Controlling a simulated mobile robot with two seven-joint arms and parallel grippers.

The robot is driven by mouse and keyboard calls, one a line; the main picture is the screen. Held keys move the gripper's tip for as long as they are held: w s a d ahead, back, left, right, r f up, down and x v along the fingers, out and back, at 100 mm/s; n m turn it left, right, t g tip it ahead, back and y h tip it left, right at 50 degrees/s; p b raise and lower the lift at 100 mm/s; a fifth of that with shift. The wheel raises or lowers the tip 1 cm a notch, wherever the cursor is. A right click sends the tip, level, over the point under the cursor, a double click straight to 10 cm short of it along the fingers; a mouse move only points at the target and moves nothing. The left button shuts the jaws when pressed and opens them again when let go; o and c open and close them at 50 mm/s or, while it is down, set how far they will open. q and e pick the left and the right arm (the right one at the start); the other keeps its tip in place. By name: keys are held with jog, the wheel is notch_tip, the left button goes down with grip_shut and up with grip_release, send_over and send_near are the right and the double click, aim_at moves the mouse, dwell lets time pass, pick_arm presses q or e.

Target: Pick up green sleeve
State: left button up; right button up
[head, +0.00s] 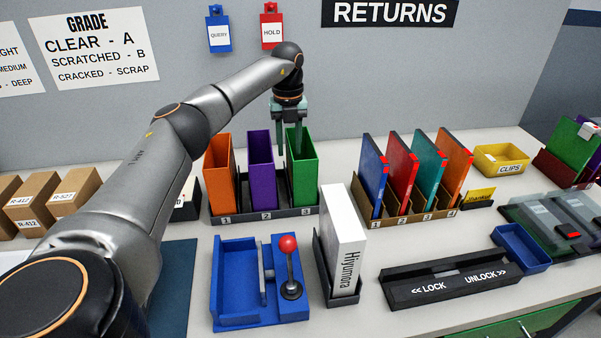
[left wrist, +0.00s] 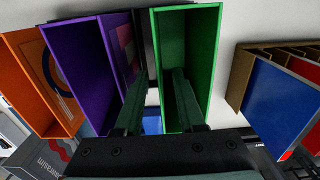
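The green sleeve (head: 302,182) is an open-topped upright box in slot 3 of a dark rack (head: 262,213), right of the purple sleeve (head: 262,172) and orange sleeve (head: 219,174). My left gripper (head: 290,147) points down over the green sleeve's top, fingers apart and empty. In the left wrist view, the green sleeve (left wrist: 205,62) has one finger over its opening and the other beside its left wall, toward the purple sleeve (left wrist: 85,62). The fingers straddle that wall; contact cannot be told. My right gripper is not in view.
Right of the sleeves stands a brown rack (head: 398,212) of coloured folders. In front are a blue lever fixture (head: 235,290) and a white Hiyumora box (head: 345,240) in a dark holder. A yellow clips bin (head: 502,160) stands at right. The wall is close behind.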

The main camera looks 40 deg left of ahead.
aim_at(290, 167)
pick_arm(q)
notch_tip(290, 167, down, 7)
jog(key=shift+s+d+r+p, duration=0.1)
jog(key=shift+p, duration=0.2)
grip_shut()
dwell(0.3)
dwell(0.3)
